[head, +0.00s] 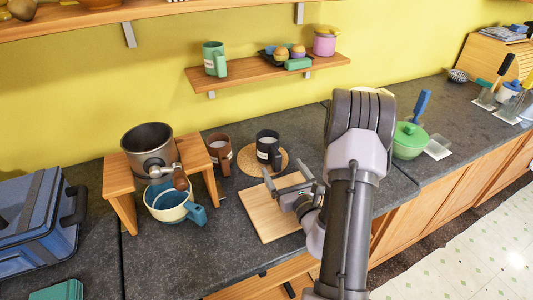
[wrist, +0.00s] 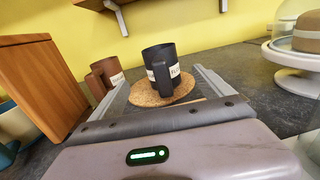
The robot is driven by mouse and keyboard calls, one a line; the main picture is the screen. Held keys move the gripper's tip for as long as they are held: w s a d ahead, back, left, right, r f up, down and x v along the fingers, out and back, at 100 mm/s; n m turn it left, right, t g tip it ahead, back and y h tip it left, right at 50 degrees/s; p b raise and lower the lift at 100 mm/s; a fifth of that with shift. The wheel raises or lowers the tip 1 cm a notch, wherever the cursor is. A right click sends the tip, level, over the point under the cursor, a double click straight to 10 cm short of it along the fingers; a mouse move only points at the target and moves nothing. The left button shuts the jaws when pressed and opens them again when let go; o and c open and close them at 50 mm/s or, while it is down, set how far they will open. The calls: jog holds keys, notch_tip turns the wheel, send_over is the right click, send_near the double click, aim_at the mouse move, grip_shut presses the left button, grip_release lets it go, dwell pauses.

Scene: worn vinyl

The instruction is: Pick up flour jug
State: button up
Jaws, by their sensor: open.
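A black jug (head: 268,148) with a white label stands upright on a round cork mat (head: 246,163) near the wall. In the wrist view the black jug (wrist: 161,66) is ahead, between the lines of my fingers; the label lettering is too small to read surely. A brown jug (head: 219,151) with a similar label stands just left of it, also in the wrist view (wrist: 105,74). My gripper (head: 286,176) is open and empty, just in front of the black jug and above a wooden board (head: 262,217).
A wooden stand (head: 114,176) holding a metal pot (head: 147,141) is at the left, with a cream-and-blue jug (head: 168,205) under it. A wall shelf (head: 237,83) hangs behind.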

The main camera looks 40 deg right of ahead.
aim_at(273, 152)
jog(key=x, duration=0.6)
jog(key=b+x, duration=0.1)
jog(key=x, duration=0.2)
jog(key=shift+w+d+f, duration=0.15)
jog(key=shift+w+f, duration=0.1)
jog(key=shift+f, duration=0.05)
grip_shut()
dwell(0.8)
